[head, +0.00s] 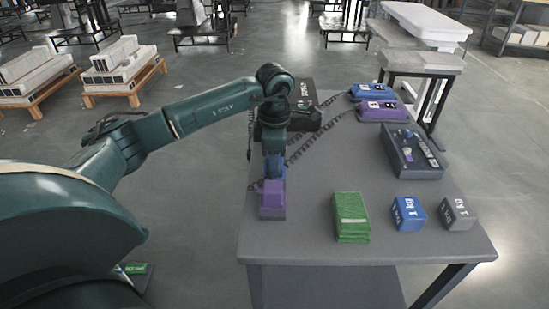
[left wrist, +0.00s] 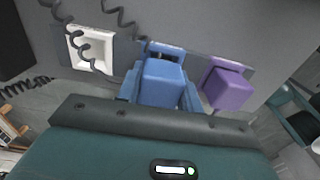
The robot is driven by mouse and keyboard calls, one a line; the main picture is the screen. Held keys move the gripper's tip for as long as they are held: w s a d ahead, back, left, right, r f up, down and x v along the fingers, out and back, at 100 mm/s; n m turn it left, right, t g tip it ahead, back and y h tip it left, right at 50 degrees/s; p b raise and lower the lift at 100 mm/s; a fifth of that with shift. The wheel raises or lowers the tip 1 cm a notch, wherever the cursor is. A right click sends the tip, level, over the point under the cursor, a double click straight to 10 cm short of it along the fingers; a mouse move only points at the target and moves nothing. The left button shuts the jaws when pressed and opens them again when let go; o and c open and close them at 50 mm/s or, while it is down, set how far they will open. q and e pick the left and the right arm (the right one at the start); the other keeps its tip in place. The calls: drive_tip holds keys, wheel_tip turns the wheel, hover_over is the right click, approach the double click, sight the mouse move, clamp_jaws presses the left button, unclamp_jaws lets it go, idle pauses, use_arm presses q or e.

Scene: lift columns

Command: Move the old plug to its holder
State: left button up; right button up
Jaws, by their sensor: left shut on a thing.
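My left gripper (head: 274,162) reaches down over the left side of the table. It is shut on a blue plug (left wrist: 163,83), which sits in the middle of the left wrist view. In the head view the blue plug (head: 275,170) is partly hidden by the gripper. A purple plug (head: 272,193) stands on a low grey base at the table's left edge, just nearer than the blue one. The purple plug (left wrist: 228,88) is right of the blue one in the left wrist view. Whether the blue plug touches the grey base is unclear. My right gripper is not in view.
Coiled dark cables run towards a blue unit (head: 373,91) and a purple unit (head: 382,109) at the back. A dark tray (head: 428,173), a green stack (head: 351,215), a blue box (head: 408,214) and a grey box (head: 458,213) stand on the right. A white square socket (left wrist: 90,36) shows behind.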

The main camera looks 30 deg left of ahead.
use_arm(q)
drive_tip(key=shift+f+b, duration=0.4)
drive_tip(key=shift+f, duration=0.2)
drive_tip(key=shift+s, duration=0.1)
